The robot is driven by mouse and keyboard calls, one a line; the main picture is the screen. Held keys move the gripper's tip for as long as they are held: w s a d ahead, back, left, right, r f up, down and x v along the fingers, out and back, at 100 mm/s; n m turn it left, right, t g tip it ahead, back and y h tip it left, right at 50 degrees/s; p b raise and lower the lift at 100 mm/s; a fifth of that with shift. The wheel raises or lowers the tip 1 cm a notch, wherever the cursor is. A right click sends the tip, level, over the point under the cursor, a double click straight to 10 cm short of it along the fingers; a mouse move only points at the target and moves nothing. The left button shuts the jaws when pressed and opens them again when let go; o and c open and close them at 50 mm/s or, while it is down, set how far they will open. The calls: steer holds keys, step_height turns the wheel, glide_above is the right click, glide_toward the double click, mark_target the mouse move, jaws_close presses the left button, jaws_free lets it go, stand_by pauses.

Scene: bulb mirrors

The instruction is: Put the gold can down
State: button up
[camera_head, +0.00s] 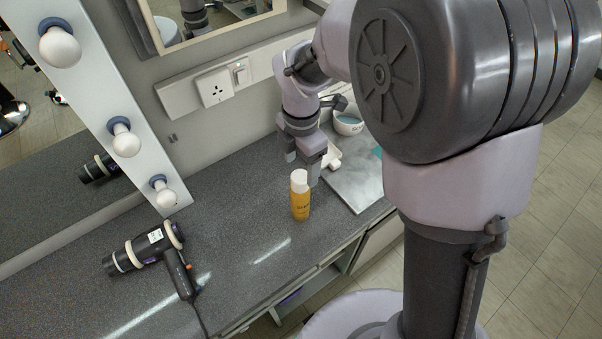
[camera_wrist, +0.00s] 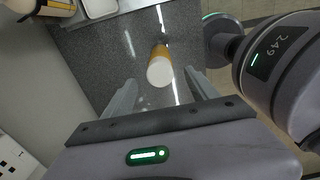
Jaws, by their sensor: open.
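The gold can (camera_head: 300,197), a yellow-gold cylinder with a white top, stands upright on the grey speckled counter (camera_head: 240,225). In the wrist view the gold can (camera_wrist: 160,68) shows from above, its white top toward me, ahead of and between the finger lines. My gripper (camera_head: 306,160) is just behind and above the can in the head view. In the wrist view my gripper (camera_wrist: 158,98) has its two fingers apart, with nothing held between them. The can appears clear of both fingers.
A black hair dryer (camera_head: 148,250) lies on the counter at the left, its cord running off the front edge. A grey tray (camera_head: 358,178) and a white bowl (camera_head: 347,120) are at the right. A bulb-lined mirror frame (camera_head: 100,90) stands at the left. Counter between dryer and can is clear.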

step_height(320, 180, up, 3)
steer(key=s+d+r+m+t, duration=0.2)
steer(key=s+r+m, duration=0.2)
steer(key=m, duration=0.5)
steer(key=s+d+r+m+t+y, duration=0.1)
steer(key=s+d+r+m+t, duration=0.1)
steer(key=s+m, duration=0.5)
steer(key=s+d+r+m+t+y, duration=0.1)
steer(key=s+d+r+m, duration=0.3)
steer(key=m, duration=0.9)
step_height(320, 180, up, 3)
steer(key=shift+s+d+r+t, duration=0.1)
steer(key=shift+s+d+t, duration=0.25)
steer(key=shift+s, duration=0.9)
steer(key=shift+a, duration=0.15)
